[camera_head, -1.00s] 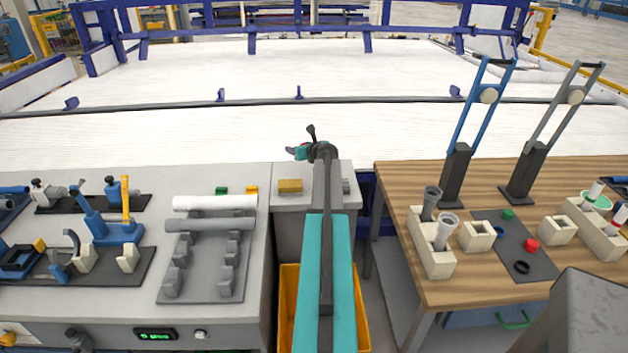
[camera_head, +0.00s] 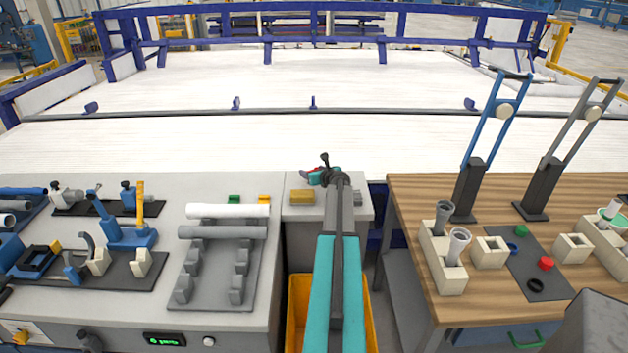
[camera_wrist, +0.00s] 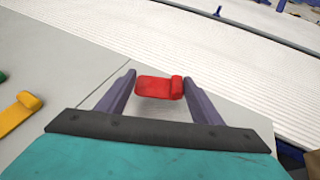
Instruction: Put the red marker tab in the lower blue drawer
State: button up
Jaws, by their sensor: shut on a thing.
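The red marker tab (camera_wrist: 153,88) is between the two purple-grey fingers of my gripper (camera_wrist: 158,82) in the wrist view. The gripper is shut on it. A faint shadow shows on the grey top just below the tab. In the head view my gripper (camera_head: 316,176) is over the back of the small grey cabinet, and the tab is too small there to make out clearly. A blue drawer front (camera_head: 488,341) with a green handle (camera_head: 525,338) shows partly under the wooden table at the lower right. I cannot tell whether it is the lower one.
A green tab (camera_head: 234,199) and a yellow tab (camera_head: 264,199) lie on the left bench. A yellow block (camera_head: 302,197) sits near my gripper. A yellow bin (camera_head: 298,315) stands below my arm. The wooden table (camera_head: 420,287) carries pipe holders and tall stands.

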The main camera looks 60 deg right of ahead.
aim_at(316, 188)
jog(key=shift+f, duration=1.85)
jog(key=shift+f, duration=0.15)
jog(key=o, duration=1)
jog(key=shift+r, duration=0.2)
jog(key=shift+v, duration=1.5)
jog(key=shift+b+v, duration=0.85)
jog(key=shift+v, duration=3.7)
